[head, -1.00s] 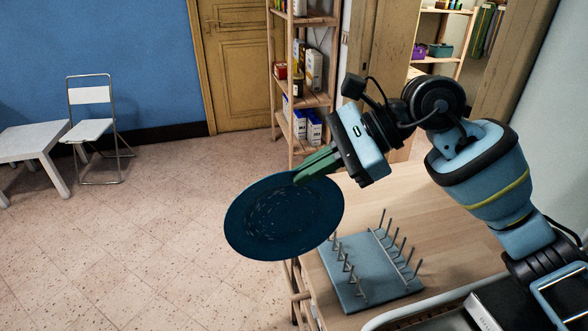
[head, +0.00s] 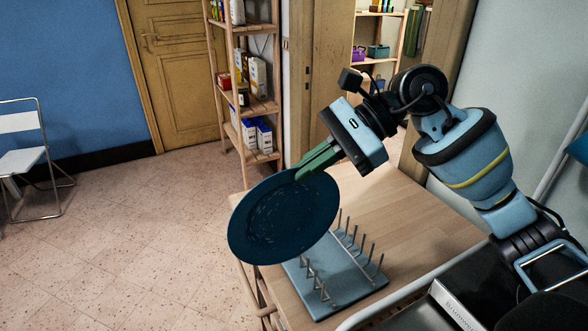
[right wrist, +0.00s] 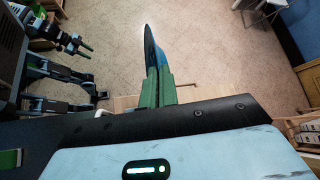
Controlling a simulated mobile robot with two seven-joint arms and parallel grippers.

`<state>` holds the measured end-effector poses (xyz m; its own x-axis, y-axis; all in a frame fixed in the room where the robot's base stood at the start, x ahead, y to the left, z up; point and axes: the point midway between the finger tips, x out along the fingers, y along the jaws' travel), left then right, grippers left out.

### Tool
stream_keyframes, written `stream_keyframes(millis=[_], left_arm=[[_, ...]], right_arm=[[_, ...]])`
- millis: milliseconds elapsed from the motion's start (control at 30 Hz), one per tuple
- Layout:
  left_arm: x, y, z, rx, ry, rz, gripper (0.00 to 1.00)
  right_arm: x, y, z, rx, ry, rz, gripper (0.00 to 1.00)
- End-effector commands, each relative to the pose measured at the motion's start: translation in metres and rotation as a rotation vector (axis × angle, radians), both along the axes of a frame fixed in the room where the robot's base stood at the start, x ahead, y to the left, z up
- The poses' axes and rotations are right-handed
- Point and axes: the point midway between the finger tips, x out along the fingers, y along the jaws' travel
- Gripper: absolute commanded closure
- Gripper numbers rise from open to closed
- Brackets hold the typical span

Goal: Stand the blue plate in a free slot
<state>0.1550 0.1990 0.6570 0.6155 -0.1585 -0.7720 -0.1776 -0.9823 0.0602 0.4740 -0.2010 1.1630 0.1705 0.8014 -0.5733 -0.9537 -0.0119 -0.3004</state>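The dark blue plate (head: 283,222) is held in the air by its upper rim, tilted, in front of the table's left side. My right gripper (head: 306,168) is shut on that rim. The right wrist view shows the plate (right wrist: 150,48) nearly edge-on between the green fingers (right wrist: 158,88). The rack (head: 345,293), a blue base with rows of upright metal pegs, stands on the table; the plate hides its back-left part. I see no plate between the visible pegs. My left gripper (right wrist: 74,44) appears small in the right wrist view; its finger opening is unclear.
The wooden table (head: 410,215) is bare behind and right of the rack. A grey-rimmed dark surface (head: 455,290) is at lower right. A wooden shelf (head: 235,110) with boxes stands beyond the table. A white chair (head: 25,160) is far left; the floor between is clear.

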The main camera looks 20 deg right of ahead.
Motion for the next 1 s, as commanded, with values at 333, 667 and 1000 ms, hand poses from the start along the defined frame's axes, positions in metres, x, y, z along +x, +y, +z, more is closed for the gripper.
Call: stream_keyframes(millis=[333, 667, 1000], left_arm=[[-0.004, -0.001, -0.008, -0.001, 0.012, 0.000, 0.60], [-0.008, -0.001, -0.015, -0.001, 0.025, 0.001, 0.60], [-0.011, -0.001, -0.021, -0.002, 0.034, 0.000, 0.60]], right_arm=[[0.002, -0.030, 0.000, 0.002, -0.002, -0.003, 1.00], [0.003, -0.058, -0.001, 0.002, -0.002, -0.003, 1.00], [0.005, -0.086, -0.001, 0.002, -0.001, -0.003, 1.00]])
